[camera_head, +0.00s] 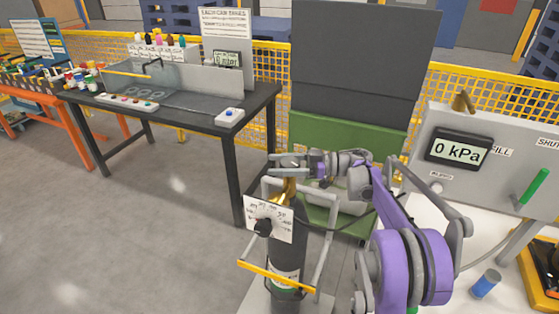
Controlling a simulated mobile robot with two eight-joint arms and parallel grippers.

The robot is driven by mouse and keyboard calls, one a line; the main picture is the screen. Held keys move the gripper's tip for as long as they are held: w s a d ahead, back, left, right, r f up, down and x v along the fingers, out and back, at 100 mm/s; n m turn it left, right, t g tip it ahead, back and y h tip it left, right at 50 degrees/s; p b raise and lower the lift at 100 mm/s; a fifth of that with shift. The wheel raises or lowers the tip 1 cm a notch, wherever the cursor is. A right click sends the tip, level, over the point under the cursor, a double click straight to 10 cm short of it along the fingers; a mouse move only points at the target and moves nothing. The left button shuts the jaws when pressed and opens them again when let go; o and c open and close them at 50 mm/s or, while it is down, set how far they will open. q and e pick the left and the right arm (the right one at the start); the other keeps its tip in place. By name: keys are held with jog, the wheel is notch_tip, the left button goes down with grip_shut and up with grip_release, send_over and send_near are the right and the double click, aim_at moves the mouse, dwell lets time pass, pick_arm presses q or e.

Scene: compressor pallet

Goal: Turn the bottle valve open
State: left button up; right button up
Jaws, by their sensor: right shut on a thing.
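A dark gas bottle (288,250) stands upright in a grey frame with a yellow bar across it. Its brass valve (289,188) rises from the top. My right gripper (292,162) comes in from the right at the top of the valve and is shut on the valve's handle, which the fingers mostly hide. I cannot tell how far the handle is turned. A white dial card (268,219) with a dark knob is in front of the bottle's neck. My left gripper is not in view.
A grey panel on the right has a display (459,150) reading 0 kPa and a green lever (534,186). A green machine (345,138) stands behind the bottle. A black workbench (180,106) is at left. The floor at left is clear.

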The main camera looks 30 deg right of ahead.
jog(key=shift+s+a+n+g+y+p, duration=0.15)
jog(key=shift+n+g+y+p, duration=0.2)
jog(key=shift+n+g, duration=0.55)
jog(key=shift+s+n+g+y+p, duration=0.2)
jog(key=shift+n+g+y, duration=0.3)
jog(key=shift+g, duration=1)
jog(key=o, duration=1.4)
jog(key=shift+c, duration=0.2)
notch_tip(320, 180, up, 10)
jog(key=shift+p, duration=0.4)
